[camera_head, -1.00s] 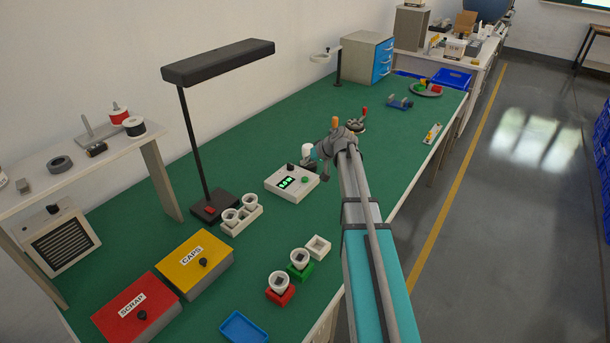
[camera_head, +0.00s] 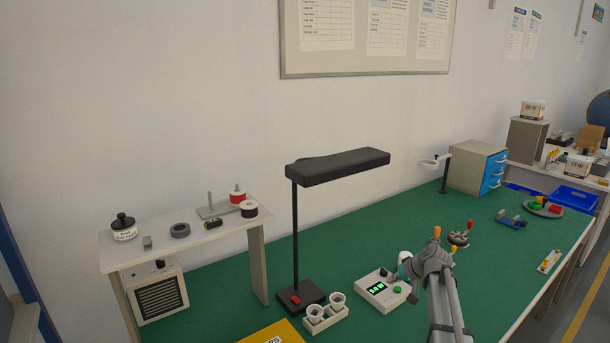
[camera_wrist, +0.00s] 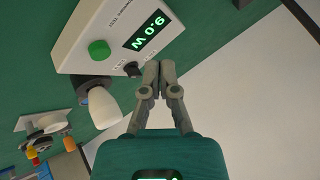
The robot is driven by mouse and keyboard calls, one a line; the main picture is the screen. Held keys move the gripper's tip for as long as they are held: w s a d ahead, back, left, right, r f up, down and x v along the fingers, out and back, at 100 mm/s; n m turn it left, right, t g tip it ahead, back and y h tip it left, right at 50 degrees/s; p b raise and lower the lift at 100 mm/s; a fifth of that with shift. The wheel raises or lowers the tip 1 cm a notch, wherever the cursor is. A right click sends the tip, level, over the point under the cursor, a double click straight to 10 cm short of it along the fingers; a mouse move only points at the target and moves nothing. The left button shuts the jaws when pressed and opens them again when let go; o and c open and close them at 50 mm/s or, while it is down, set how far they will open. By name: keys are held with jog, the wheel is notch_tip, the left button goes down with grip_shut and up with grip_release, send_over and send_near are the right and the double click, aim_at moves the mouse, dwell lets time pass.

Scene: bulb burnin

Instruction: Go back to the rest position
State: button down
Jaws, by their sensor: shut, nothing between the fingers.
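My gripper (camera_wrist: 158,74) is shut and empty in the wrist view, its fingertips together just off the edge of the white tester box (camera_wrist: 115,35). The tester shows "9.0 W" in green and has a green button (camera_wrist: 99,50) and a black knob. In the head view the tester (camera_head: 371,299) stands on the green bench. My arm reaches in from the lower right there, and its wrist hides most of my gripper.
A black lamp (camera_head: 340,168) stands left of the tester, near a white two-cup holder (camera_head: 325,322). A raised shelf (camera_head: 185,240) with spools is at left. A round stand (camera_head: 458,239) is behind my arm. The bench's right part has free room.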

jog(key=s+a+g+h+p, duration=0.1)
jog(key=s+a, duration=0.3)
jog(key=s, duration=0.4)
jog(key=s+a+g+h+p, duration=0.1)
jog(key=s+a+g+h, duration=0.1)
jog(key=s, duration=0.7)
jog(key=s+a+f+g+h+p, duration=0.1)
jog(key=s+a+g+h, duration=0.1)
jog(key=s+a, duration=0.5)
jog(key=shift+s+n+g, duration=0.4)
jog(key=shift+s, duration=0.35)
jog(key=shift+d, duration=0.2)
